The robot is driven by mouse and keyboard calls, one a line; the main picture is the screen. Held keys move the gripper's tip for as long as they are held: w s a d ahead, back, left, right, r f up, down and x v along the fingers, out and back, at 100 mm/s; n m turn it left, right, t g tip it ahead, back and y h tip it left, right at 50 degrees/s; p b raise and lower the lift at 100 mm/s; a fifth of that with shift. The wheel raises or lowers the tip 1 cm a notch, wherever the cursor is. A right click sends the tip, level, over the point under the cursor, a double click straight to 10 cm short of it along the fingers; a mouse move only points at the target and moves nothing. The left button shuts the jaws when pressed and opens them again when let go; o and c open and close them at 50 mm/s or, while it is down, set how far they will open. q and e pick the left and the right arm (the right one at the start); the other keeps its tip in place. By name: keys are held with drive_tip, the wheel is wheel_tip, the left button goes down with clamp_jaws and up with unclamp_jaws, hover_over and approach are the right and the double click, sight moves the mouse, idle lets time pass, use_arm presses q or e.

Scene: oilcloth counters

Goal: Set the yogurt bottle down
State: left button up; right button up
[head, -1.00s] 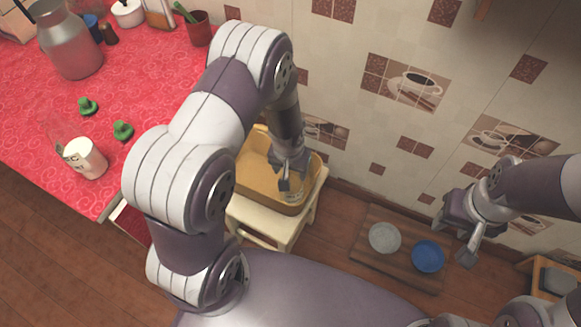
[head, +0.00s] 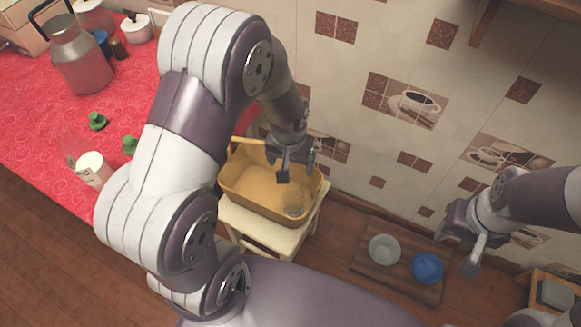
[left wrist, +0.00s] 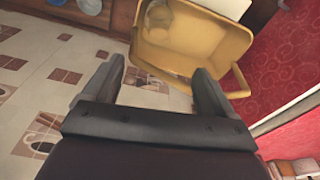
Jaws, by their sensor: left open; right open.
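A small pale, partly see-through item, seemingly the yogurt bottle (head: 294,204), is inside the yellow basket (head: 240,194), near its front right corner. It is too small to tell whether it stands or lies. My left gripper (head: 297,173) is open and empty above the basket, apart from the item. In the left wrist view the open fingers (left wrist: 160,68) point toward the basket (left wrist: 190,45), with a faint clear shape low inside it. My right gripper (head: 458,252) is open and empty at the right, near the wall.
The basket stands on a cream stool (head: 262,237). The red counter (head: 40,130) holds a clear-and-white container (head: 92,169), green stoppers (head: 97,121) and a metal can (head: 80,60). A grey bowl (head: 384,249) and blue bowl (head: 427,267) sit on a low wooden board (head: 362,267).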

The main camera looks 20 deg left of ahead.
use_arm(q)
drive_tip(key=s+r+m, duration=0.1)
drive_tip(key=s+r, duration=0.7)
drive_tip(key=shift+s+a+r, duration=0.15)
drive_tip(key=shift+s+a, duration=0.1)
drive_tip(key=shift+a, duration=0.05)
